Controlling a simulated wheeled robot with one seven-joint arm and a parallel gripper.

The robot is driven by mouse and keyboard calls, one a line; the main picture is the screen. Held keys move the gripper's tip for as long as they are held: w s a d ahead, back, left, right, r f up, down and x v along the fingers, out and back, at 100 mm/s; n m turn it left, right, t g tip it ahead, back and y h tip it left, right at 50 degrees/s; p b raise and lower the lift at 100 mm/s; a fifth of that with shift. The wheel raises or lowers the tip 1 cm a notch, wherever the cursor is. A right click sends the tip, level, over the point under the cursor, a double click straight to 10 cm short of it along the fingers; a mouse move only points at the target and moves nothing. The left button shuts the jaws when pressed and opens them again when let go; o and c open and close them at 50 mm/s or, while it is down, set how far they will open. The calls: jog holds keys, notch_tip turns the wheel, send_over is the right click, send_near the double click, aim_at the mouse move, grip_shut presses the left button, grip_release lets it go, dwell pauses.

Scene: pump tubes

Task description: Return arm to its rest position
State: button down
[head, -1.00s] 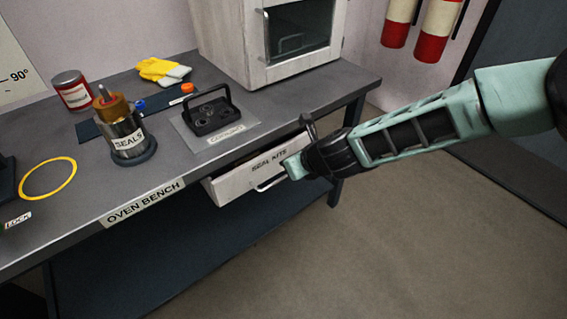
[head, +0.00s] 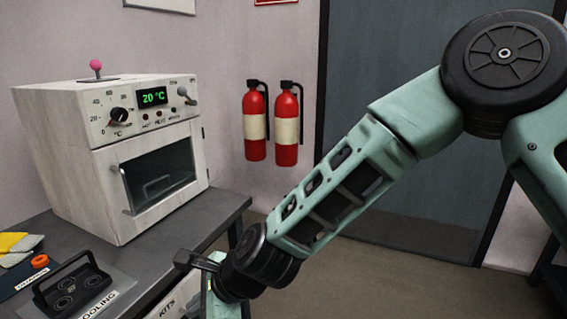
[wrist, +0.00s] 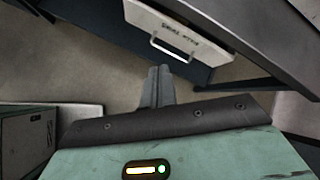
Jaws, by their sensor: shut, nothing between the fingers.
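My arm reaches in from the right in the head view and bends down toward the front of the bench. My gripper (wrist: 157,82) is shut and empty in the wrist view, its two fingers together over the floor. It is apart from the drawer (wrist: 165,22) and its handle (wrist: 172,48). In the head view the arm's end runs to the bottom edge, in front of the drawer (head: 165,303), so the fingertips cannot be made out there.
The bench (head: 222,208) carries a white oven (head: 70,175) reading 20 °C and a black carrier (head: 72,290). A yellow glove (head: 18,245) lies at left. Two fire extinguishers (head: 256,125) hang behind.

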jog(key=s+d+r+n+h+p, duration=0.2)
jog(key=s+d+r+n, duration=0.3)
jog(key=d, duration=0.5)
jog(key=s+d+r+n+g+h+p, duration=0.1)
jog(key=s+d+r+n+h+p, duration=0.2)
jog(key=s+d+r+n, duration=0.2)
jog(key=s+d+r+n+h+p, duration=0.2)
jog(key=s+d+r+n, duration=0.3)
jog(key=d, duration=1.1)
notch_tip(320, 180, up, 4)
jog(key=n+p, duration=0.1)
jog(key=n, duration=0.5)
jog(key=shift+s+f+n+g+h, duration=0.2)
jog(key=shift+n+g+h, duration=0.1)
jog(key=shift+n+g, duration=0.1)
jog(key=shift+a, duration=0.1)
